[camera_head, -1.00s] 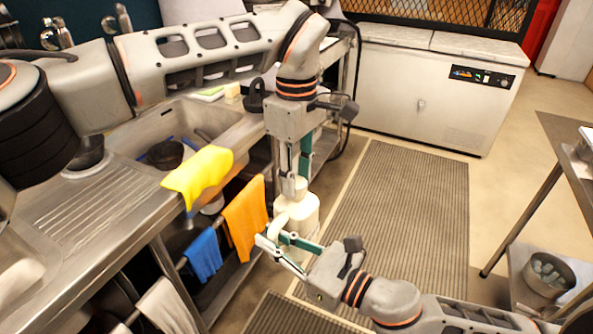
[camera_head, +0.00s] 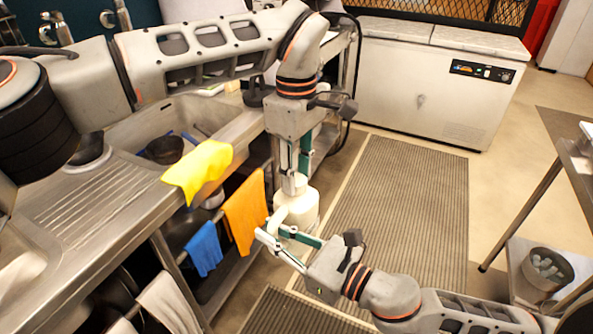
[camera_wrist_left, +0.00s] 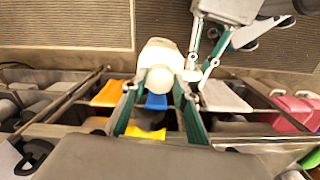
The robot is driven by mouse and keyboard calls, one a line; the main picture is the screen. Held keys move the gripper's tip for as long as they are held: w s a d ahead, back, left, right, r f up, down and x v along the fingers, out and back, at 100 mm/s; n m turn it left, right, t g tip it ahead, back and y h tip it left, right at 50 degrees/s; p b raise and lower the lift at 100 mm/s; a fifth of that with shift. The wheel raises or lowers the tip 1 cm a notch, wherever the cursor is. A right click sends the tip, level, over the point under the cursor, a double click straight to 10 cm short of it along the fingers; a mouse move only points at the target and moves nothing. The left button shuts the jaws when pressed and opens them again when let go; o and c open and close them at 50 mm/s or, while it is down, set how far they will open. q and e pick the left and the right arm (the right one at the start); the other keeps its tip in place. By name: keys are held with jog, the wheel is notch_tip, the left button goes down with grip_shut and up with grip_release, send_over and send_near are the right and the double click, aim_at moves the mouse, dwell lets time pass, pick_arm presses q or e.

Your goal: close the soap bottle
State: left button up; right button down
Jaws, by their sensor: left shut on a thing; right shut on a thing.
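The soap bottle (camera_head: 304,209) is a cream-white container held in the air in front of the sink counter. It also shows in the left wrist view (camera_wrist_left: 162,50). Its pale cap (camera_head: 294,184) is at the top, between the fingers of my left gripper (camera_head: 294,174), which points down from above and is shut on it. The cap faces the left wrist camera (camera_wrist_left: 159,78). Whether the cap is fully seated on the neck is hidden by the fingers.
A yellow cloth (camera_head: 197,172) hangs over the counter edge beside the sink (camera_head: 150,120). Orange (camera_head: 245,212) and blue (camera_head: 204,249) cloths hang from a rail below. A ribbed floor mat (camera_head: 410,200) lies to the right, clear. A metal pot (camera_head: 546,276) stands on the right shelf.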

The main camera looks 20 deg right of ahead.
pick_arm(q)
jog(key=shift+f, duration=0.15)
jog(key=m, duration=0.3)
dwell(0.3)
jog(key=o, duration=0.7)
